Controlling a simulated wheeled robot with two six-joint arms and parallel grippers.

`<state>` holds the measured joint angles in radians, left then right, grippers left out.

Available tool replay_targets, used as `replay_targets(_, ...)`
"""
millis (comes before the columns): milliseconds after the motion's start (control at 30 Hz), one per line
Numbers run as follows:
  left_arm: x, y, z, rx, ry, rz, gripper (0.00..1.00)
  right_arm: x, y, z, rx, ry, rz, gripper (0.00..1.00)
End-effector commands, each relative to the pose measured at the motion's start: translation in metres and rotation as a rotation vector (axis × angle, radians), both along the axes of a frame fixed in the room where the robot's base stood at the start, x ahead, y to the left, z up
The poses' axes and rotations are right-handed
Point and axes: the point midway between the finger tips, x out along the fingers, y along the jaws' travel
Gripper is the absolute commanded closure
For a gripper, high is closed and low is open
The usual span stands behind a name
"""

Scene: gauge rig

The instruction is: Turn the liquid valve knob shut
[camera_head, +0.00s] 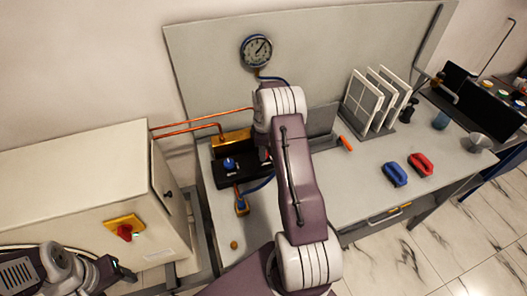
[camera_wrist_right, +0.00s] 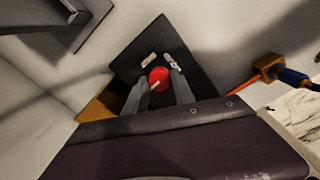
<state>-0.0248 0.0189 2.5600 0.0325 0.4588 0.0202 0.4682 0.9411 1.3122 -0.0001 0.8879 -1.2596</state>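A black valve block (camera_head: 234,170) stands on the bench, with a blue knob (camera_head: 229,163) on its left part. Its right part is hidden behind my right arm in the head view. In the right wrist view a round red knob (camera_wrist_right: 158,77) with a pale mark sits on the dark block (camera_wrist_right: 130,65). My right gripper (camera_wrist_right: 160,86) has its two fingers apart, one on each side of the red knob. I cannot tell whether they touch it. Part of my left arm shows at the lower left in the head view; its fingers are not clear.
A round gauge (camera_head: 256,51) is on the back panel. Copper pipes (camera_head: 190,129) run from the cabinet (camera_head: 75,190), which has a red switch (camera_head: 125,232). White filter panels (camera_head: 365,100), a blue tool (camera_head: 395,174) and a red tool (camera_head: 421,164) are on the right of the bench.

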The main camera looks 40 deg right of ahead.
Motion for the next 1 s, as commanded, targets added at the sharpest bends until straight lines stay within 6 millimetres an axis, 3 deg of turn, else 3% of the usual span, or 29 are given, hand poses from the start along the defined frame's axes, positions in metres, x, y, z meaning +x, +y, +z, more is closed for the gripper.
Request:
replay_targets(367,0.0,0.0,0.004,0.0,0.0,0.0,0.39,0.0,0.0,0.001,0.001,0.001,-0.085,1.0)
replay_targets(1000,0.0,0.0,0.02,0.0,0.0,0.0,0.39,0.001,-0.002,0.002,0.0,0.0,-0.656,1.0)
